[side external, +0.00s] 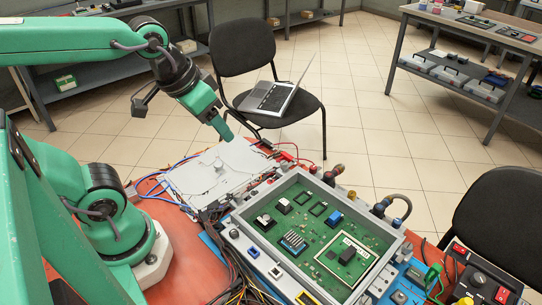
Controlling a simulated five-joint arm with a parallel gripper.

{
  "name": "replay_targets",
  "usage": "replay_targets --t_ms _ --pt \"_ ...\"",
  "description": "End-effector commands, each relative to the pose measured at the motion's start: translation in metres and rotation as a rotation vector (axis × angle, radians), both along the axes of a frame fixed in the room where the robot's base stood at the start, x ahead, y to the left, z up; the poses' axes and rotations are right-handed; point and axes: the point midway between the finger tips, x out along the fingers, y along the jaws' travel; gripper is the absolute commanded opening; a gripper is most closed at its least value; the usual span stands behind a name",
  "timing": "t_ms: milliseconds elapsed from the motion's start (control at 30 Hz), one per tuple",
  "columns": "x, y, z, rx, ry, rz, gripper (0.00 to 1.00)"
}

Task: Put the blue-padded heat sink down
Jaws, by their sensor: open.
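A finned grey heat sink with blue at its base (293,241) sits on the green circuit board (318,240) inside a grey open housing (240,243). It is probably the blue-padded one, but the pad is too small to make out. My gripper (226,134) is open and looks empty. It points down above the flat light-grey plate (190,178), up and left of the housing and apart from the heat sink. The gap between its fingers is hard to see from this side.
A blue block (335,218) and a black block (346,255) sit on the board. Cables and black-blue hose fittings (400,208) crowd the housing's edges. A chair with a laptop (270,96) stands behind. The orange table top (180,255) is partly bare at left.

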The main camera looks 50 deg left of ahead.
Motion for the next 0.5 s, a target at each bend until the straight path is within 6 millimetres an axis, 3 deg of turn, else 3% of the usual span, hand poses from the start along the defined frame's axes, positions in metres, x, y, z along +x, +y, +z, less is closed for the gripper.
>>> replay_targets --t_ms 200,500 --pt "-0.0126 0.0137 0.0026 0.027 -0.051 -0.001 0.55" --pt "-0.0141 0.0151 0.0025 0.032 -0.055 -0.004 0.55"
